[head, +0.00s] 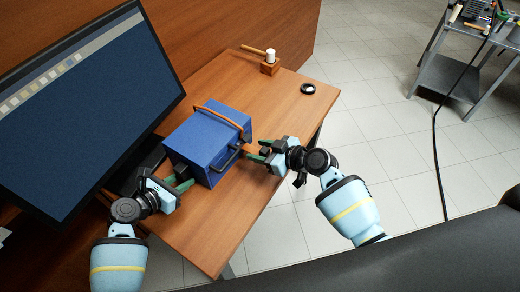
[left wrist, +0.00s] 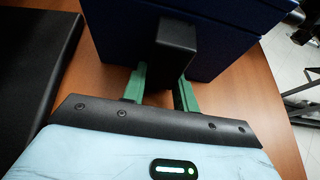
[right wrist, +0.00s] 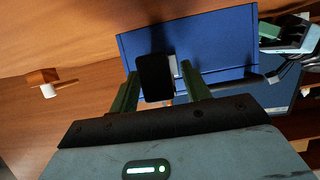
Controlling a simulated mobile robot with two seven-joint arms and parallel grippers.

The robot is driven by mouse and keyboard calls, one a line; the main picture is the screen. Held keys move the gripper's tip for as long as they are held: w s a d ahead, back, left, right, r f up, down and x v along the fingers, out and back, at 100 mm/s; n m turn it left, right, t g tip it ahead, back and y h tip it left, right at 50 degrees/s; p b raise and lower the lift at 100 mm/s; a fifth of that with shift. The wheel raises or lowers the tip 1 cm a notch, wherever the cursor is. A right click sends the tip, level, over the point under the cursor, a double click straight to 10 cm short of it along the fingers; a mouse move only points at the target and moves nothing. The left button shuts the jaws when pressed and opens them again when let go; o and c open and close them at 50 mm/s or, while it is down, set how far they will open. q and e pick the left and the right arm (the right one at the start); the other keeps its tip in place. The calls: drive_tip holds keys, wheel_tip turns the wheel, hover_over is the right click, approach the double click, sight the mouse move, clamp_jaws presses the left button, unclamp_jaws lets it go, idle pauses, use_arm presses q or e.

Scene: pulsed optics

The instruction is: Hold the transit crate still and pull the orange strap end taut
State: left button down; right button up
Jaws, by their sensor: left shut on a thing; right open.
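The blue transit crate (head: 196,143) stands on the wooden table, with an orange strap (head: 222,113) over its top and a dark bar handle on its right face. The crate also fills the top of the left wrist view (left wrist: 225,40).
A large monitor (head: 85,100) stands left of the crate. A wooden block with a white-headed mallet (head: 269,62) and a dark round ring (head: 308,88) lie at the table's far end. The tabletop (head: 225,225) is clear in front. A grey cart (head: 450,75) stands beyond.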

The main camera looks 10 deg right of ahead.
use_arm(q)
drive_tip(key=shift+s+f, duration=0.15)
drive_tip(key=shift+f, duration=0.15)
use_arm(e)
drive_tip(key=shift+w+a+f, duration=0.1)
drive_tip(key=shift+a+f, duration=0.05)
clamp_jaws()
use_arm(q)
drive_tip(key=shift+a+f, duration=0.1)
use_arm(e)
drive_tip(key=shift+s+d, duration=1.95)
unclamp_jaws()
drive_tip(key=shift+s+d, duration=0.1)
drive_tip(key=v, duration=1.2)
